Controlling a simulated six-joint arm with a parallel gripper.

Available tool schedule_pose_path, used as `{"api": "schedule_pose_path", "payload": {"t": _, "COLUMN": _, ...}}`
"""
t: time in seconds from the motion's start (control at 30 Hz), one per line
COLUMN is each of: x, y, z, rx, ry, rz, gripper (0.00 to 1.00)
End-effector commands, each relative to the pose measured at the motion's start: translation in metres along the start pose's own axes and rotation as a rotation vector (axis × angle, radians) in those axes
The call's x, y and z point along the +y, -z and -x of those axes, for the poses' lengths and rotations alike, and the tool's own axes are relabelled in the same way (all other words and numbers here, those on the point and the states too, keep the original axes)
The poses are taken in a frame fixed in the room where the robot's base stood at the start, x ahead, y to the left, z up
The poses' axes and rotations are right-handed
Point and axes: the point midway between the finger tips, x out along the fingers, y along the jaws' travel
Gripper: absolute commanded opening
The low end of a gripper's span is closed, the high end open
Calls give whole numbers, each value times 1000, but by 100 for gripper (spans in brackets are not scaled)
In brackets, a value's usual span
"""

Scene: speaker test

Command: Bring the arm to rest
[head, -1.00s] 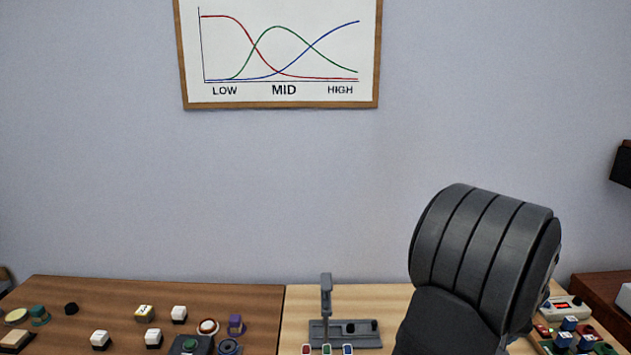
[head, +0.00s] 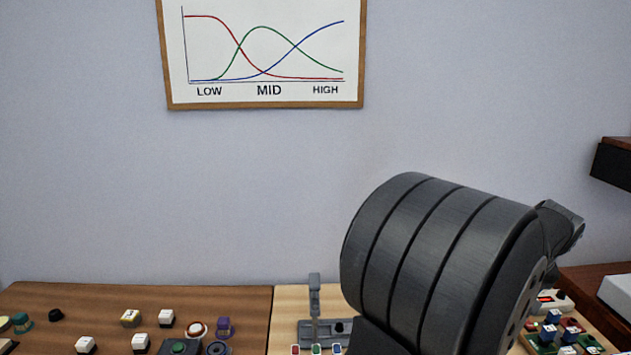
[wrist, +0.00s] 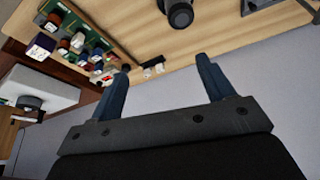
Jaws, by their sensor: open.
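My arm (head: 430,265) fills the lower right of the head view, a dark grey ribbed link raised in front of the wall. My gripper (wrist: 163,72) shows in the wrist view with its two blue-grey fingers spread wide apart. Nothing is between the fingers. Beyond them lie the pale wall and the edge of a light wood bench top. In the head view the fingers cannot be made out behind the arm.
The light wood bench (head: 290,305) bears a grey stand (head: 315,300) and, at right, a green board (wrist: 75,30) with several coloured blocks. The brown bench (head: 80,300) holds several small parts. A dark box (head: 612,165) is at far right. A framed chart (head: 265,97) hangs behind.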

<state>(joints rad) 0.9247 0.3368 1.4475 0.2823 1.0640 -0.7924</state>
Motion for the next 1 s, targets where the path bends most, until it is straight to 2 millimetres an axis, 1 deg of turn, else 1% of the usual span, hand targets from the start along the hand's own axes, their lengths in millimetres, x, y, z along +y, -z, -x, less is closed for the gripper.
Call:
{"api": "schedule_pose_path", "payload": {"t": 0.03, "x": -9, "y": 7, "z": -4, "rx": -1, "ry": 8, "rz": 17, "gripper": 74}}
{"api": "schedule_pose_path", "payload": {"t": 0.1, "x": -20, "y": 15, "z": -7, "rx": -1, "ry": 16, "rz": 35, "gripper": 74}}
{"api": "schedule_pose_path", "payload": {"t": 0.5, "x": -87, "y": 57, "z": -24, "rx": -2, "ry": 61, "rz": 144, "gripper": 74}}
{"api": "schedule_pose_path", "payload": {"t": 1.0, "x": -176, "y": 95, "z": -40, "rx": -4, "ry": 115, "rz": 276, "gripper": 74}}
